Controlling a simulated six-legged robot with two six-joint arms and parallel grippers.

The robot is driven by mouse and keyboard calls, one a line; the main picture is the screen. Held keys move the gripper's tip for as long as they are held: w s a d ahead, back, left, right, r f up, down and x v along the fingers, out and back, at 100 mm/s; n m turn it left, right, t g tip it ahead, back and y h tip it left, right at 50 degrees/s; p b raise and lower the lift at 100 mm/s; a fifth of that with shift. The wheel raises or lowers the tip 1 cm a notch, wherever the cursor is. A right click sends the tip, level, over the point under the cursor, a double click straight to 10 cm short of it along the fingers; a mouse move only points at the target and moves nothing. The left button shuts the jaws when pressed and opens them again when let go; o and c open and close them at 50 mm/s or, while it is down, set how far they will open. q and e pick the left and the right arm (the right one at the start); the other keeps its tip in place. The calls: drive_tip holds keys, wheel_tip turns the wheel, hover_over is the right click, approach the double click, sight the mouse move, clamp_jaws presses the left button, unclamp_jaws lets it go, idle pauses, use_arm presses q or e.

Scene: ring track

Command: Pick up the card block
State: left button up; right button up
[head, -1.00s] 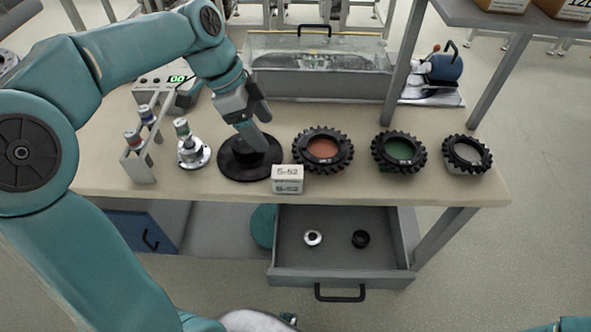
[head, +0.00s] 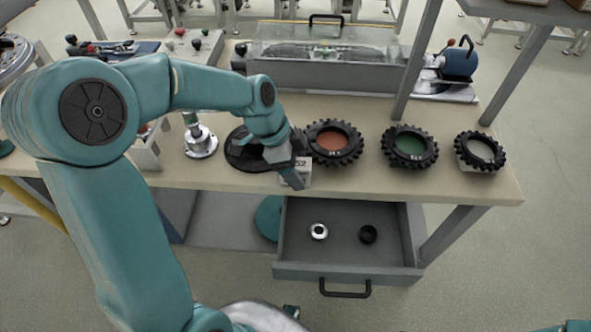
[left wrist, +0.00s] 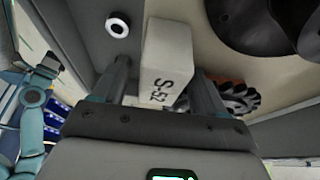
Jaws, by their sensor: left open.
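The card block, a small white block marked S-52 (head: 304,167), sits at the front edge of the workbench and is partly hidden behind my left gripper (head: 293,176) in the head view. In the left wrist view the card block (left wrist: 166,60) stands between the two fingers of my left gripper (left wrist: 161,80), its label turned to the camera. The fingers are open, one on each side of the block, with a gap visible at least on the left side. My right gripper is not in view.
A black round base (head: 243,150) lies left of the block. Toothed black rings with a red (head: 334,142), a green (head: 409,146) and a pale centre (head: 480,151) lie to the right. Below, an open drawer (head: 345,270) holds a white ring and a black ring.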

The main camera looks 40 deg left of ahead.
use_arm(q)
drive_tip(key=shift+w+d+f, duration=0.15)
drive_tip(key=shift+f, duration=0.35)
drive_tip(key=shift+c, duration=0.3)
drive_tip(key=c, duration=1)
drive_tip(key=shift+c, duration=0.3)
drive_tip(key=shift+r, duration=0.15)
